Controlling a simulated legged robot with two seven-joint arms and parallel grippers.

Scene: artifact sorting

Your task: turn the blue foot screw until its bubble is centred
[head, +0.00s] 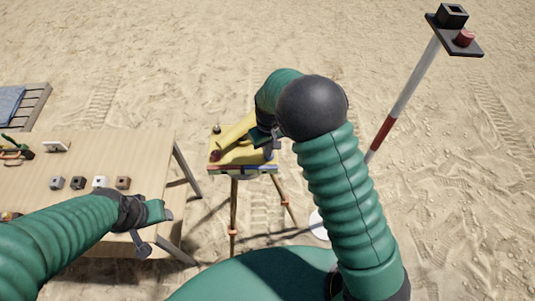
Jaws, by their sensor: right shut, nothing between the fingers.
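A yellow levelling instrument (232,157) stands on a wooden-legged tripod (234,215) in the middle of the head view. A dark red knob (215,155) shows at its left corner, and a blue part (262,168) shows along its front edge. I cannot make out the blue foot screw or a bubble clearly. My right gripper (270,149) is shut and empty over the right side of the instrument, hiding part of it; contact cannot be told. My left gripper (160,232) is open and empty by the table's near right corner.
A wooden table (100,165) at left holds several small blocks (100,182) and a white item (55,146). A red and white pole (405,95) with a dark plate on top stands at right. A pallet with blue cloth (10,103) lies far left.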

